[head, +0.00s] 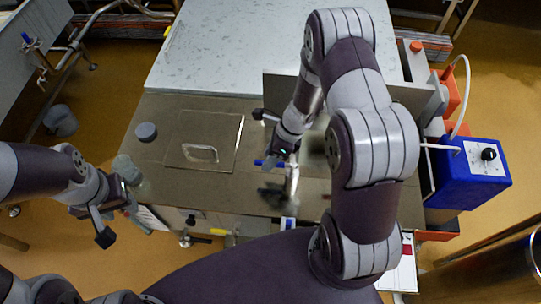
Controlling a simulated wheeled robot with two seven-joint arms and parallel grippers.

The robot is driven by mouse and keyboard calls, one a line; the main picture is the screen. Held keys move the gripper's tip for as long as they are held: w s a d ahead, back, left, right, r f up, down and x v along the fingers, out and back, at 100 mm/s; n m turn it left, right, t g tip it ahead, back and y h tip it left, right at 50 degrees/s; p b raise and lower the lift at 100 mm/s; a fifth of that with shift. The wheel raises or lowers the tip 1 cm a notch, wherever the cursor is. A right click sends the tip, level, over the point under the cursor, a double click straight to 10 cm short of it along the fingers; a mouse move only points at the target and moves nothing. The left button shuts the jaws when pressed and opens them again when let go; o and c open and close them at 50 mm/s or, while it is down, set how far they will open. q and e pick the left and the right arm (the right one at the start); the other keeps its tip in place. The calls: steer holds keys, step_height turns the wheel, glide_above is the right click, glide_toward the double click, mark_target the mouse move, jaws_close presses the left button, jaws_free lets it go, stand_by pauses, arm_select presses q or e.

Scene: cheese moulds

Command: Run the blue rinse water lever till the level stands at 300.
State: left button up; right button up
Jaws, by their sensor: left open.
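A short blue lever (268,163) shows near the middle of the head view, beside a pale upright pipe on the brown worktop. My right gripper (270,150) is right by the lever, its arm reaching in from above. Dark finger parts show above and below the lever, but whether they touch it cannot be told. My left gripper (92,226) is open and empty, off the worktop's left front corner. No level scale or reading at 300 can be made out; my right arm hides part of the worktop.
A pale metal surface (215,50) lies behind. A blue box with a dial (470,170) stands right.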

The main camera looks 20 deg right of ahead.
steer(key=v, duration=1.2)
steer(key=shift+r, duration=0.3)
steer(key=shift+d, duration=0.1)
stand_by(1.3)
steer(key=s+a+r+n+h, duration=0.2)
steer(key=s+r+n, duration=0.1)
steer(key=n, duration=0.9)
steer(key=s+a+r+n+t+h, duration=0.1)
steer(key=s+n, duration=0.5)
steer(key=n, duration=0.6)
steer(key=shift+a+r+h, duration=0.9)
steer(key=shift+r+h, duration=0.1)
steer(key=shift+r, duration=0.25)
